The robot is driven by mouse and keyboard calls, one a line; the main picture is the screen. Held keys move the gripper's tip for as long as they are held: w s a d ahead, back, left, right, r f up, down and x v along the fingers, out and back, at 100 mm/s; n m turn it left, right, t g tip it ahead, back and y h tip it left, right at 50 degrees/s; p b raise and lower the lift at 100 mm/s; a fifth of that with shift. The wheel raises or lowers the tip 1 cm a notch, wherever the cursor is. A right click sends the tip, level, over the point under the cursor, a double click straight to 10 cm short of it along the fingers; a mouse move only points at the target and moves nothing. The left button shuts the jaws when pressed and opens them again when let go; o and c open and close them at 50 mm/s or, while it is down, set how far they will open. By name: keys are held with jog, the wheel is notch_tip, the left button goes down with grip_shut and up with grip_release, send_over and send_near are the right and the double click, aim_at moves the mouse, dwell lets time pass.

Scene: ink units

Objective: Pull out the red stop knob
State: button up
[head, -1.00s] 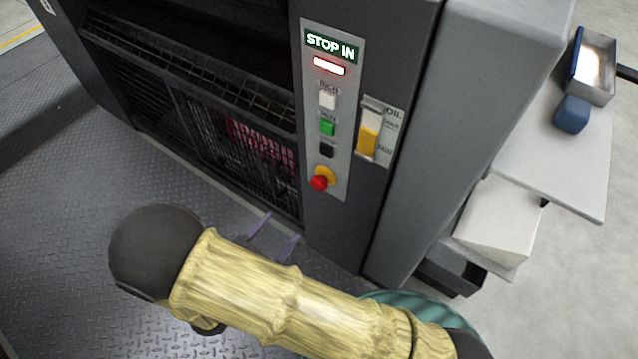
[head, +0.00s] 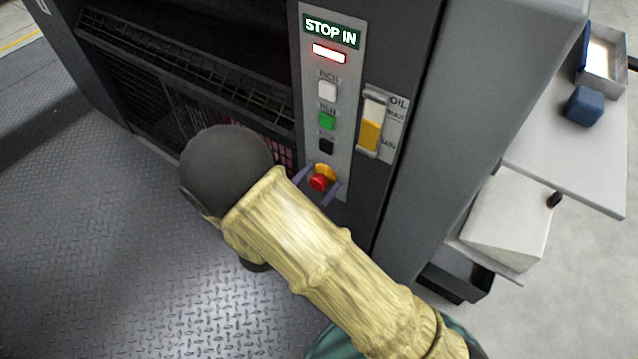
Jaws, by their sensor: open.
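The red stop knob (head: 319,182) sits on a yellow base (head: 326,171) near the bottom of the grey control panel (head: 342,100). My gripper (head: 318,187) is open, with its two thin purple fingers on either side of the knob, one at left and one at right. I cannot tell whether the fingers touch the knob. My arm hides the rest of the gripper.
Above the knob are a white button (head: 328,90), a green button (head: 327,120) and a black button (head: 326,146). A yellow and white oil gauge (head: 371,125) is to their right. A side table (head: 570,165) stands at right. Open plate floor (head: 90,240) lies at left.

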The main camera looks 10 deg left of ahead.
grip_shut()
jog(key=shift+s+a+r+p, duration=0.1)
jog(key=shift+s+a+p, duration=0.15)
jog(key=shift+s+p, duration=0.35)
jog(key=shift+s+a+f, duration=0.1)
jog(key=shift+s+f, duration=0.1)
grip_release()
jog(key=shift+s, duration=0.1)
